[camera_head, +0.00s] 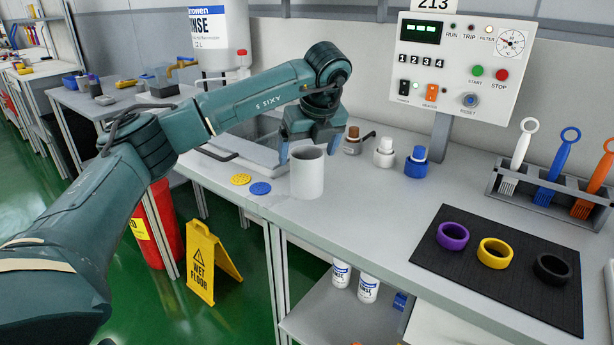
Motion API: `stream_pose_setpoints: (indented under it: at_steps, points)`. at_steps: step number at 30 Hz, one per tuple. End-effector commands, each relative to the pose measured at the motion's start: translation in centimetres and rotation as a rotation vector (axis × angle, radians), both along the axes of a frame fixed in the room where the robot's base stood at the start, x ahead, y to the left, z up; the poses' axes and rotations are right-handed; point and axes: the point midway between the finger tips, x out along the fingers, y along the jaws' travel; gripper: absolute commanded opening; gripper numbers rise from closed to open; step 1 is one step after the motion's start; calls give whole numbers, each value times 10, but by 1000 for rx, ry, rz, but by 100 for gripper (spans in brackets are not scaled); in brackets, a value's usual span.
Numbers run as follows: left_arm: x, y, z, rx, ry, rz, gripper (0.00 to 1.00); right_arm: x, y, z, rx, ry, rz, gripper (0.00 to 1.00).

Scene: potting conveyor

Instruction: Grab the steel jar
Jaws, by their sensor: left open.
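The steel jar (307,177) is a plain grey open-topped cylinder. It stands upright near the front edge of the grey bench, left of centre. My left gripper (309,147) points down just above and behind the jar's rim, as seen from the head. It is open, with one blue fingertip to the left of the rim and the other to the right. The jar hides part of the space between the fingers, and I cannot tell whether either finger touches it. My right gripper is not in view.
Yellow (240,179) and blue (260,188) discs lie left of the jar. Brown (352,146), white (384,158) and blue (416,167) small bottles stand right. A black mat (459,289) holds three rings. A brush rack (525,185) and control panel (455,65) are beyond.

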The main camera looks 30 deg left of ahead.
Motion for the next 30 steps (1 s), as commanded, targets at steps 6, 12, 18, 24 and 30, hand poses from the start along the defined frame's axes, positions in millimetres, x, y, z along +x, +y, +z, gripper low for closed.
stream_pose_setpoints:
  at_steps: [6, 12, 18, 24, 30]
  points:
    - [7, 11, -31, -1, 2, 2, 88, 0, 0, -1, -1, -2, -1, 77]
    - [9, 13, -38, -1, 0, 0, 88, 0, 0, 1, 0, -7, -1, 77]
    - [9, 13, -38, -1, 0, 0, 82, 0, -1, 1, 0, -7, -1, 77]
    - [9, 13, -37, -1, 0, 0, 66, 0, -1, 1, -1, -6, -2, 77]
    - [9, 13, -37, -1, 0, 0, 49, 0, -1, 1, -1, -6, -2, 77]
